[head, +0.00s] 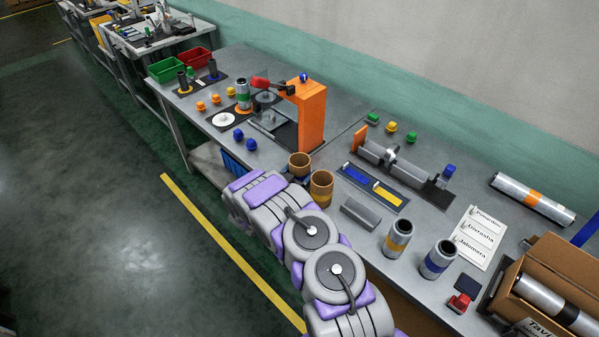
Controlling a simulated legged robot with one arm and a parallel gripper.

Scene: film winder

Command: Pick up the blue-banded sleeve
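The blue-banded sleeve (439,258) is a silver cylinder with a dark open top and a blue band around its lower part. It stands upright near the front edge of the workbench, at the right. A similar sleeve with a yellow band (398,238) stands upright to its left, apart from it. My grey and purple arm reaches from the bottom centre up to the left, in front of the bench and left of both sleeves. No gripper fingers show, so I cannot see whether my gripper is open or shut.
A red and dark device (462,294) and an open cardboard box (563,285) lie right of the sleeve. A label sheet (474,237) lies behind it. A grey block (361,213) and two brown cups, one of them here (321,187), are left. An orange press (311,113) stands further back.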

